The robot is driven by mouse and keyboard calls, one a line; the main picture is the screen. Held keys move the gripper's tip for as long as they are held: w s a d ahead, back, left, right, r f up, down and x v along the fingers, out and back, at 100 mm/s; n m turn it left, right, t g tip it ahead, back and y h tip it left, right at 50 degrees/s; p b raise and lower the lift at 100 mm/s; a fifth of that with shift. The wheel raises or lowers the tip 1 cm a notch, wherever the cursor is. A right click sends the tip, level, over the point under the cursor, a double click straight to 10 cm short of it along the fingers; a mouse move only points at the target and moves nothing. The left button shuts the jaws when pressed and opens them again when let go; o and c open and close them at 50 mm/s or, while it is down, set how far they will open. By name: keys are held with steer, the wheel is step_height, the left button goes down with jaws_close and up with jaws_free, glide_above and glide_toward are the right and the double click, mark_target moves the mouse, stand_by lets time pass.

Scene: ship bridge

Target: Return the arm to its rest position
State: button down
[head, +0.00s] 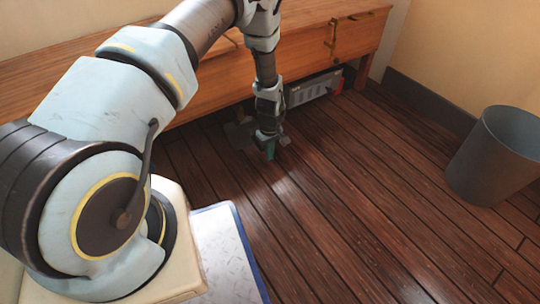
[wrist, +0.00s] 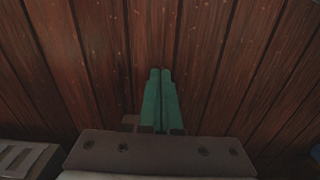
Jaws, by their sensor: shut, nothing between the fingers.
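My gripper (head: 269,150) hangs at the end of my arm in the head view, pointing down over the dark wooden floor in front of the wooden bench. In the wrist view the two green fingers of my gripper (wrist: 160,74) lie side by side, closed together, with nothing between them. Below them only bare floor planks (wrist: 220,60) show. My arm reaches out from the left of the head view, bends over at the top and comes down near the bench.
A long wooden bench (head: 290,62) with a latch runs along the wall behind my gripper. A grey box (head: 313,88) sits on the floor under it. A dark grey bin (head: 495,155) stands at the right. The floor (head: 350,200) between is clear.

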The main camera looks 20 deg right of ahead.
step_height(320, 180, up, 8)
steer(key=p, duration=0.2)
steer(key=w+a+r+m, duration=0.1)
steer(key=w+a+r, duration=0.1)
steer(key=a+r, duration=0.75)
steer(key=w+a+r, duration=0.2)
steer(key=a+r, duration=0.4)
steer(key=r, duration=0.6)
steer(key=s+a+r+m+t+p, duration=0.1)
steer(key=s+a+r, duration=0.5)
steer(key=a+r, duration=0.15)
steer(key=s+a+r+m+t, duration=0.1)
steer(key=s+a+r, duration=0.45)
steer(key=a, duration=0.25)
step_height(320, 180, up, 38)
steer(key=p, duration=3.8)
steer(key=shift+w, duration=0.25)
